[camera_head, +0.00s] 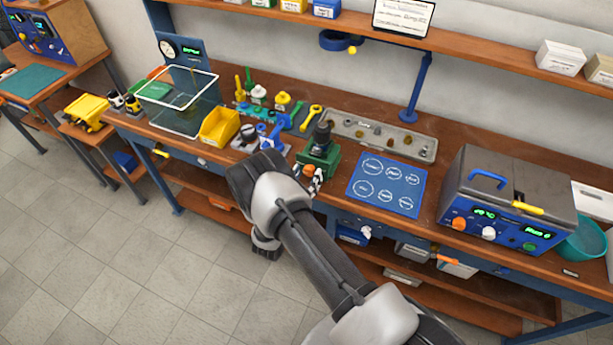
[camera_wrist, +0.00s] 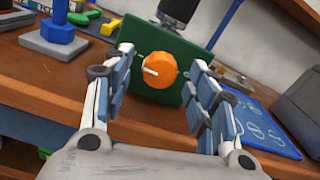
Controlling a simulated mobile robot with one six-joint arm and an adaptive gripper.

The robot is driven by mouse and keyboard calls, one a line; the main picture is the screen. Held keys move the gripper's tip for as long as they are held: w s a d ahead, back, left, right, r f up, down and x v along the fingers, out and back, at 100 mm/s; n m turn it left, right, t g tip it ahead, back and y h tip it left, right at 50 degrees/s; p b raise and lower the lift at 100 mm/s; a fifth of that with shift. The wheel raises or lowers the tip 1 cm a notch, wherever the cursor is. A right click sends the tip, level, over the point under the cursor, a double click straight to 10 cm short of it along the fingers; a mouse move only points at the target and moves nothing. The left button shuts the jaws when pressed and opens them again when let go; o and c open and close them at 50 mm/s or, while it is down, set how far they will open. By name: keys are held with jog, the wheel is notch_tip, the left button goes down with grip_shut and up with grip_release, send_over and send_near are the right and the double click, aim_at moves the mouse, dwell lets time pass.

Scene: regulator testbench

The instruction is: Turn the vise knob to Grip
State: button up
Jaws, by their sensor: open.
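The vise knob (camera_wrist: 158,71) is a round orange dial with a white pointer line. In the wrist view the line points left and slightly up. The knob sits on the front of the green vise (camera_wrist: 118,85), which also shows in the head view (camera_head: 319,158) near the bench's front edge. No lettering around the knob is readable. My gripper (camera_wrist: 164,92) is open, with one finger on each side of the knob and a visible gap to it. In the head view my arm partly hides the gripper and the knob.
A blue mat (camera_head: 388,184) with white circles lies right of the vise. A grey parts tray (camera_head: 372,136) lies behind it. A yellow bin (camera_head: 219,127) and a blue stand (camera_wrist: 55,38) are to the left. The bench edge runs below the vise.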

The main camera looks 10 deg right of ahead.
jog(key=shift+w+d, duration=0.15)
jog(key=shift+w, duration=0.1)
jog(key=shift+c, duration=0.5)
jog(key=c, duration=1)
